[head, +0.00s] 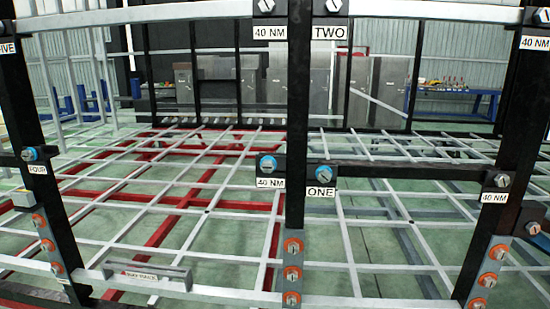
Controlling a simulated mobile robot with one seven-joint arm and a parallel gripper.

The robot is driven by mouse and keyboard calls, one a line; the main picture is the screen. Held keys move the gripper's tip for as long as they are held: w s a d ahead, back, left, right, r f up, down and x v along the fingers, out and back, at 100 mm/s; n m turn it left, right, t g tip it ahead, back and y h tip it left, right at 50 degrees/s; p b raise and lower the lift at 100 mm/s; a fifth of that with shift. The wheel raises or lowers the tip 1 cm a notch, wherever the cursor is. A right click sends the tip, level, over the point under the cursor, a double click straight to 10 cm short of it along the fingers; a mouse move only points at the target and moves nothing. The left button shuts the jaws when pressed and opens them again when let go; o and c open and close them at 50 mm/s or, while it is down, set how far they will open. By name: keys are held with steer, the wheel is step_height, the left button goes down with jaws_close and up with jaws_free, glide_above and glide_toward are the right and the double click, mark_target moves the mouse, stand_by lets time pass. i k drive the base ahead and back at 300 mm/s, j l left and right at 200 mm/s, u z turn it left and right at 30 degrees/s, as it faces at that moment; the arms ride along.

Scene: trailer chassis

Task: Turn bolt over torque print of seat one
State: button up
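The torque print "40 NM" (270,183) of seat one is a white label on the black upright, just left of the label "ONE" (320,192). The bolt over the torque print (268,164) has a grey slotted head with a blue ring around it and sits on a dark plate. A second blue-ringed bolt (323,173) sits over the label "ONE", to the right of the upright. Both bolt heads are unobstructed. My gripper is not in view.
Above, label "TWO" (331,32) and another "40 NM" have grey bolts over them. Orange-ringed bolts (293,246) run down a grey plate below. Black uprights (489,165) and the white lattice (200,215) bound the space. A workbench (455,90) stands behind.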

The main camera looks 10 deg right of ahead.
mark_target(501, 180)
steer(key=z, duration=1.45)
